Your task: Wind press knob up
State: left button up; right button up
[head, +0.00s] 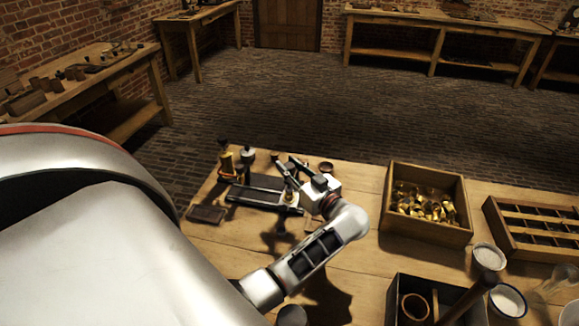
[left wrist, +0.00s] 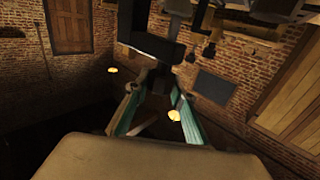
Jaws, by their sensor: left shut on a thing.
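The press (head: 262,197) is a low dark bed with a pale metal frame and a short post, standing at the left part of the wooden table. My left gripper (head: 290,172) reaches in from the right side of the press, at the top of its post. Its fingers are shut on a small piece there, which I take to be the press knob. The knob is mostly hidden by the fingers. In the left wrist view the two teal-edged fingers (left wrist: 157,98) converge at a dark part overhead. My right gripper is not in view.
A wooden crate of brass pieces (head: 430,204) stands right of my left arm. A divided tray (head: 535,230) is at the far right. White bowls (head: 488,257) and a dark box (head: 392,298) are near the front. A brass-and-dark stand (head: 228,163) is left of the press.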

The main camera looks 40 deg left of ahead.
aim_at(289, 165)
pick_arm(q)
jog(key=shift+a+r, duration=0.15)
jog(key=shift+r, duration=0.15)
jog(key=o, duration=1.1)
jog(key=shift+f, duration=0.15)
notch_tip(289, 165, up, 10)
